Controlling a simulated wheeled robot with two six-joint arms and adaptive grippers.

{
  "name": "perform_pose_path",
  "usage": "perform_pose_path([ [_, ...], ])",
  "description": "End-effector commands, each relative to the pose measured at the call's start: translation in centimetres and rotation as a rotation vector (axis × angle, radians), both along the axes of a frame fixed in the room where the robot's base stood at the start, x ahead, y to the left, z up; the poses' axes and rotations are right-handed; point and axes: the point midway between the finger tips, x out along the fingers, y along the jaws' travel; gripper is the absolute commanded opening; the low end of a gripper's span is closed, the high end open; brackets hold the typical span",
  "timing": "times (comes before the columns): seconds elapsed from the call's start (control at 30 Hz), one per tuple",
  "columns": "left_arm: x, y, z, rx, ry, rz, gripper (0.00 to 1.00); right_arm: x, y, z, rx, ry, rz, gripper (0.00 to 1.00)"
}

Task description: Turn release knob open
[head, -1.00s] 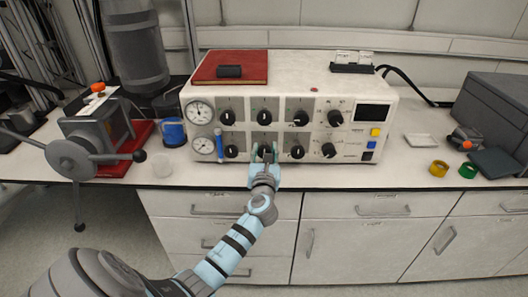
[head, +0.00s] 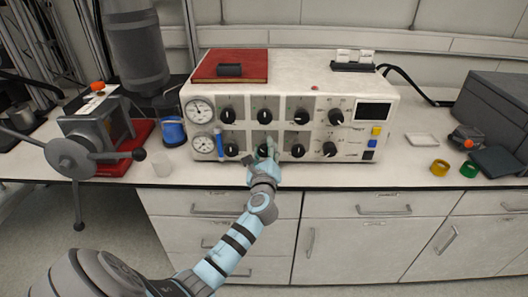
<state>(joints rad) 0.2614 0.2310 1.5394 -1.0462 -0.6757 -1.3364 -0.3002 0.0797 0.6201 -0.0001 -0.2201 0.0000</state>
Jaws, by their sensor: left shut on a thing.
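The white control box (head: 350,88) stands on the bench with two rows of black knobs, two round gauges at its left and a small dark screen at its right. My left gripper (head: 266,150) is at the lower row, shut on a black knob (head: 263,151) below the second upper knob (head: 264,116). The gripper covers most of this knob, so its pointer is hard to read. Neighbouring lower knobs (head: 232,150) and (head: 298,150) are clear of the gripper. My right gripper is not in view.
A red book (head: 215,67) with a small black object lies on the box. A grey vessel with a handwheel (head: 70,158) stands at left. A grey case (head: 492,105), yellow ring (head: 440,168) and green ring (head: 469,169) are at right.

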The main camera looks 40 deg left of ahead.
Motion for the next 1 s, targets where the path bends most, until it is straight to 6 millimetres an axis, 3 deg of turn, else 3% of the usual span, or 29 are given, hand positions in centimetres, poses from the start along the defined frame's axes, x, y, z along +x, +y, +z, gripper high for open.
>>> perform_pose_path([
  [1.0,-0.1,0.1,-0.6,-0.769,-0.577,0.005,0.07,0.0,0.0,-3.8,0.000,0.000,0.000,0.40],
])
